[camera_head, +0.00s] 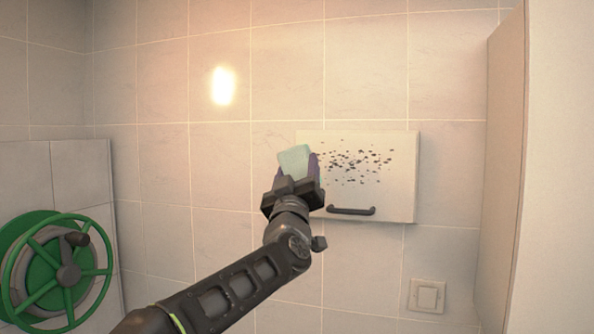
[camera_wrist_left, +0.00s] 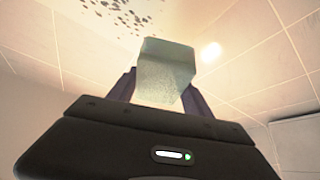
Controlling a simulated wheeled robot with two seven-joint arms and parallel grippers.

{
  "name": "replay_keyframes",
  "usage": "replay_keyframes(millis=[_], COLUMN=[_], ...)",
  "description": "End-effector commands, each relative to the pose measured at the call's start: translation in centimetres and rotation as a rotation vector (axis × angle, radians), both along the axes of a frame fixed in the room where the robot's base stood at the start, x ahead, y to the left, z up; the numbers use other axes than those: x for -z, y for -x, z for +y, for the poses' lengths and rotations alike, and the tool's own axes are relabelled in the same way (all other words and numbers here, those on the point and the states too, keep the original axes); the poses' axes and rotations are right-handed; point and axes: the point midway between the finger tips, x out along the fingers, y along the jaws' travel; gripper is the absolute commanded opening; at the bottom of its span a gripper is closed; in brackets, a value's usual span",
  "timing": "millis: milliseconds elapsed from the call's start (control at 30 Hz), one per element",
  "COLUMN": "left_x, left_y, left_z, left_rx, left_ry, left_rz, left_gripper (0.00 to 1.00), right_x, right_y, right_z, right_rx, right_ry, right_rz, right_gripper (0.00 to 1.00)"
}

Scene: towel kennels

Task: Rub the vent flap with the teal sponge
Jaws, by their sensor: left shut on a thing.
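The vent flap (camera_head: 395,200) is a pale square panel on the tiled wall, with a dark handle (camera_head: 351,210) along its lower edge. Dark specks (camera_head: 355,160) are scattered over its upper and middle part, and they also show at the top of the left wrist view (camera_wrist_left: 122,12). My left gripper (camera_head: 296,170) is shut on the teal sponge (camera_head: 294,157), at the flap's left edge. The sponge also shows between the fingers in the left wrist view (camera_wrist_left: 164,75). I cannot tell whether the sponge touches the flap. My right gripper is not in view.
A green hose reel (camera_head: 62,262) with a wheel is at the lower left, by a low tiled wall (camera_head: 75,180). A light switch (camera_head: 427,296) is on the wall below the flap to the right. A partition (camera_head: 505,170) stands to the right.

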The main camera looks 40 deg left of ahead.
Motion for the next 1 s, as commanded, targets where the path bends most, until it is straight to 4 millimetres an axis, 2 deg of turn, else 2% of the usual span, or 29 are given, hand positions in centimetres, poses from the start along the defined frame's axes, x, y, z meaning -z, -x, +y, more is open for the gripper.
replay_keyframes(millis=[533,700,1000], left_x=[-0.2,0.0,0.0], left_y=[-4.6,-5.3,-5.4], left_z=[1.6,1.8,1.9], left_rx=[0.000,0.000,0.000], left_ry=[0.000,0.000,0.000], left_rz=[0.002,0.001,0.000], left_gripper=[0.26,0.26,0.26], right_x=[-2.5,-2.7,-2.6], right_y=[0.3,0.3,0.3], right_z=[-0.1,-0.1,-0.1], right_rx=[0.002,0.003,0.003], right_ry=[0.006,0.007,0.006], right_rz=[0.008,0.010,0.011], right_gripper=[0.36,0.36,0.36])
